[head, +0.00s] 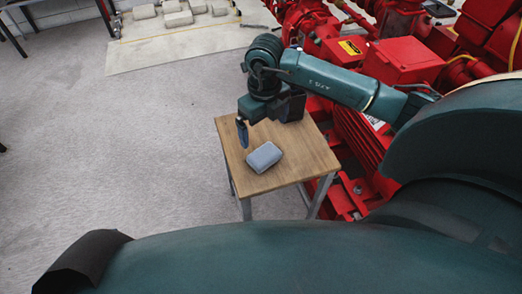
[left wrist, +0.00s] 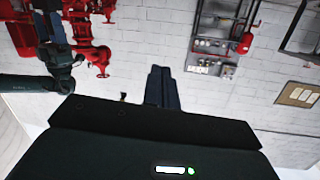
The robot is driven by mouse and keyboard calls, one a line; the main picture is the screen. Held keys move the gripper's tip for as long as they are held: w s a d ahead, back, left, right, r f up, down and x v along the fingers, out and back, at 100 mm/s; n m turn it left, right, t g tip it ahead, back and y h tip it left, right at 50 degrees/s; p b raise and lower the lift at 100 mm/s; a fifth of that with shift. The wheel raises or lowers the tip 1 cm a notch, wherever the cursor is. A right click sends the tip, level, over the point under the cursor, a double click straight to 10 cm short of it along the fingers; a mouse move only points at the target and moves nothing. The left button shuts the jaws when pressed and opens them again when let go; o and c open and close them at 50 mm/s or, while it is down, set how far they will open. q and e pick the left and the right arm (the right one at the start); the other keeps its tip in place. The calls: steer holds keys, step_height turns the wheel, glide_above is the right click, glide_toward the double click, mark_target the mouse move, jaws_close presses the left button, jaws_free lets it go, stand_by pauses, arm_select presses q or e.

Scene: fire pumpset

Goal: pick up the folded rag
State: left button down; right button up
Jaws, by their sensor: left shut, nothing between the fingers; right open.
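The folded rag (head: 264,157) is a small grey-blue bundle lying on the wooden top of a small table (head: 300,165). My right gripper (head: 243,134) hangs over the table, just above and to the left of the rag in the head view, and is open. Its fingers overlap in this view, and the rag shows outside them. My left gripper (left wrist: 162,88) shows in the left wrist view, shut and empty, pointing toward a white brick wall. It is away from the rag, which does not show in that view.
Red pump machinery (head: 365,140) stands close behind and right of the table. Several grey blocks (head: 178,18) lie on a pale floor slab at the back. The grey floor (head: 120,150) left of the table is clear. A wall panel (left wrist: 215,45) shows in the left wrist view.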

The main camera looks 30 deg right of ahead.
step_height(320, 180, down, 6)
steer(key=shift+r+b, duration=0.1)
steer(key=shift+b, duration=0.5)
step_height(320, 180, down, 4)
steer(key=shift+f+b, duration=0.25)
steer(key=shift+b, duration=0.65)
steer(key=shift+d+f, duration=0.1)
steer(key=shift+f, duration=0.1)
arm_select(q)
steer(key=shift+d+r+m+t+h, duration=0.1)
steer(key=shift+d+m+t+h, duration=0.55)
steer(key=shift+m+t+h, duration=0.35)
arm_select(e)
steer(key=shift+c, duration=0.2)
arm_select(q)
steer(key=shift+n, duration=0.3)
arm_select(e)
steer(key=c, duration=1)
steer(key=shift+o, duration=0.2)
steer(key=shift+r, duration=0.1)
step_height(320, 180, up, 9)
steer(key=p, duration=0.3)
arm_select(q)
steer(key=shift+a+n+g+y, duration=0.6)
steer(key=shift+n+g+y, duration=0.1)
steer(key=shift+g+y, duration=0.25)
arm_select(e)
steer(key=shift+r, duration=0.45)
